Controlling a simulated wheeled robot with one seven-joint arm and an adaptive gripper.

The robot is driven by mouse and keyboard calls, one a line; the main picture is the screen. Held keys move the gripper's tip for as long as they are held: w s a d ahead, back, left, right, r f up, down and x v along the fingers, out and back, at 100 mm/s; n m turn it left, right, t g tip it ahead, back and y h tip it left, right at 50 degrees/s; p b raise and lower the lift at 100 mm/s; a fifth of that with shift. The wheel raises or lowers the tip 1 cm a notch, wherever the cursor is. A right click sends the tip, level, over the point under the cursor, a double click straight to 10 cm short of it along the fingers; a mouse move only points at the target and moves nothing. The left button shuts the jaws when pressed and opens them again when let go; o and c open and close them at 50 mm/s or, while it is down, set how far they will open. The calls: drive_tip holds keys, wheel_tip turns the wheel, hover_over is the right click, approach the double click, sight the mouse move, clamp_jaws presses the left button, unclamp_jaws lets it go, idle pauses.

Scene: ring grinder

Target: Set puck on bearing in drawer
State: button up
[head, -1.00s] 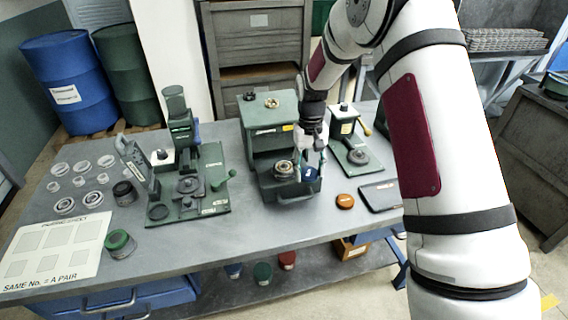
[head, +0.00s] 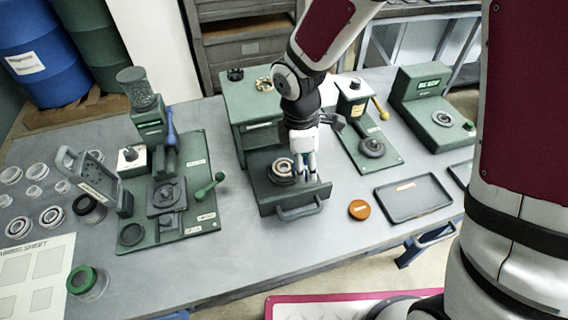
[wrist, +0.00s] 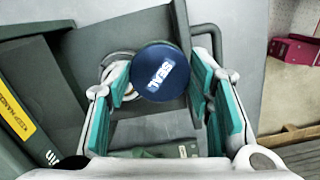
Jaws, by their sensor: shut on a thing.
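The dark blue puck (wrist: 160,72) with white lettering is between the fingers of my gripper (wrist: 162,98) in the wrist view. My gripper, also in the head view (head: 304,168), is shut on it over the open drawer. The bearing (head: 283,170), a metal ring, lies in the drawer (head: 292,205) just left of my fingers. In the wrist view the puck partly covers the bearing (wrist: 114,68), whose left side shows. The puck is offset to the right of the bearing; I cannot tell whether they touch. My fingers hide the puck in the head view.
The green cabinet (head: 250,105) stands behind the drawer. A green press (head: 165,190) is left; another green-based device (head: 370,150) is right. An orange disc (head: 359,209) and a dark tray (head: 413,198) lie to the drawer's right. Bare table lies in front of the drawer.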

drive_tip(key=s+a+n, duration=0.1)
drive_tip(key=s+n, duration=0.2)
drive_tip(key=s+a+n, duration=0.1)
drive_tip(key=s+n, duration=0.2)
drive_tip(key=s+a+n+t, duration=0.1)
drive_tip(key=s+n, duration=0.2)
drive_tip(key=shift+s+f+n, duration=0.15)
drive_tip(key=shift+s+n, duration=0.05)
drive_tip(key=shift+n, duration=0.1)
drive_tip(key=shift+s+n, duration=0.1)
drive_tip(key=shift+n, duration=0.2)
approach(285, 169)
drive_tip(key=shift+s+d+f+p, duration=0.15)
drive_tip(key=shift+d+f+p, duration=0.15)
drive_tip(key=shift+f+p, duration=0.15)
drive_tip(key=shift+w+f+p, duration=0.2)
drive_tip(key=shift+f+p, duration=0.05)
drive_tip(key=shift+f, duration=0.65)
drive_tip(key=shift+w+f+p, duration=0.2)
drive_tip(key=shift+f, duration=0.7)
drive_tip(key=shift+f, duration=0.1)
drive_tip(key=o, duration=1.1)
